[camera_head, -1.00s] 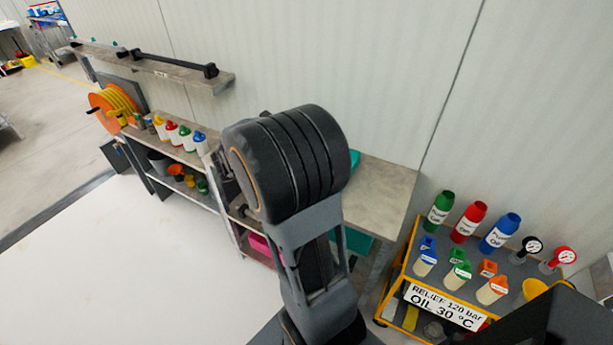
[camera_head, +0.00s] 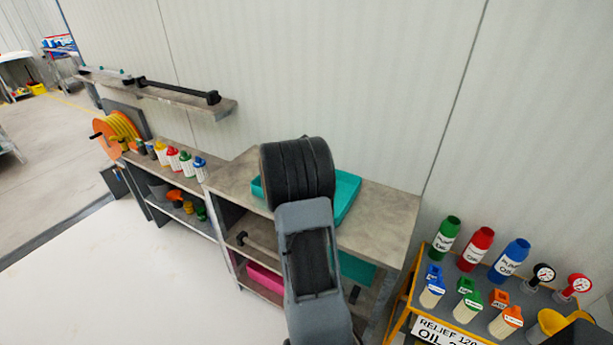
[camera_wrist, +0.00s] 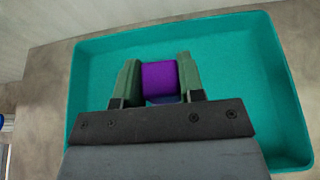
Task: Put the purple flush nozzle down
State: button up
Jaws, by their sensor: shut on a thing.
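The purple flush nozzle (camera_wrist: 159,78) is between the two green fingers of my gripper (camera_wrist: 157,80) in the wrist view, and the gripper is shut on it. Both are over the inside of a teal tray (camera_wrist: 285,105). I cannot tell whether the nozzle touches the tray floor. In the head view the teal tray (camera_head: 346,194) lies on the workbench top (camera_head: 385,215). There my arm hides the gripper, the nozzle and the middle of the tray.
A lower shelf unit with several coloured bottles (camera_head: 172,157) stands left of the bench. A yellow cart (camera_head: 400,310) with bottles, jugs and two gauges stands at the right. A wall shelf (camera_head: 160,92) hangs above left. The bench top right of the tray is clear.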

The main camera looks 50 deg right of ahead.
jog(key=shift+w+d+f, duration=0.1)
jog(key=shift+d+f, duration=0.2)
jog(key=shift+f, duration=1.7)
jog(key=shift+f, duration=0.1)
jog(key=shift+f+b, duration=0.15)
jog(key=shift+b, duration=0.25)
jog(key=o, duration=1)
